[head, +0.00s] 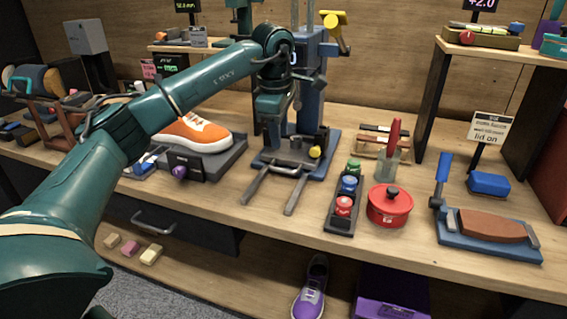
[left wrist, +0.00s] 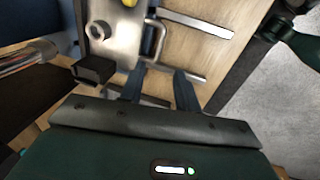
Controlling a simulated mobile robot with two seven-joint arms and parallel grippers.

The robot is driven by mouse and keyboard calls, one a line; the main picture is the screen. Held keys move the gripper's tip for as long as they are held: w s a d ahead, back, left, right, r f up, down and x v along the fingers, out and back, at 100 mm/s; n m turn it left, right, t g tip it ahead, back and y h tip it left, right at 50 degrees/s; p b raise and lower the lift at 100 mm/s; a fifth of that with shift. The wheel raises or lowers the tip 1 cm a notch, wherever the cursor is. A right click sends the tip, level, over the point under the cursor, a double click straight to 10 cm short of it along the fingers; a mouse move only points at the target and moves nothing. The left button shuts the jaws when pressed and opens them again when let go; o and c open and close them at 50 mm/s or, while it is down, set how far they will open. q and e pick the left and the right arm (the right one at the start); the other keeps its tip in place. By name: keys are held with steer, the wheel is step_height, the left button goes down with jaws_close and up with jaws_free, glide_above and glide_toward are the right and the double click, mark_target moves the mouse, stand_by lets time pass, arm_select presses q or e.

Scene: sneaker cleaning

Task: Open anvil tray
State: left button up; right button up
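The anvil tray (head: 297,150) is a grey metal plate at the foot of the blue press (head: 312,95). A bar handle (head: 285,171) is on its front, and two grey rails (head: 297,196) stick out over the table. In the left wrist view the tray (left wrist: 120,45) and handle (left wrist: 157,42) show at the top. My left gripper (head: 274,128) points down above the tray's left side. In the left wrist view its two fingers (left wrist: 160,88) are apart, near the handle, with nothing seen between them. My right gripper is not in view.
An orange sneaker (head: 193,131) sits on a grey stand left of the press. A rack of small pots (head: 347,187), a red lidded pot (head: 390,205) and a blue-based brown block (head: 490,226) stand to the right. The table in front of the rails is clear.

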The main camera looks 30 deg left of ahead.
mark_target(282, 169)
arm_select(q)
steer(key=f, duration=0.3)
steer(key=w+f, duration=0.1)
steer(key=f, duration=0.5)
steer(key=shift+w+a+f+b, duration=0.15)
steer(key=shift+w+b, duration=0.15)
steer(key=shift+c, duration=0.3)
jaws_close()
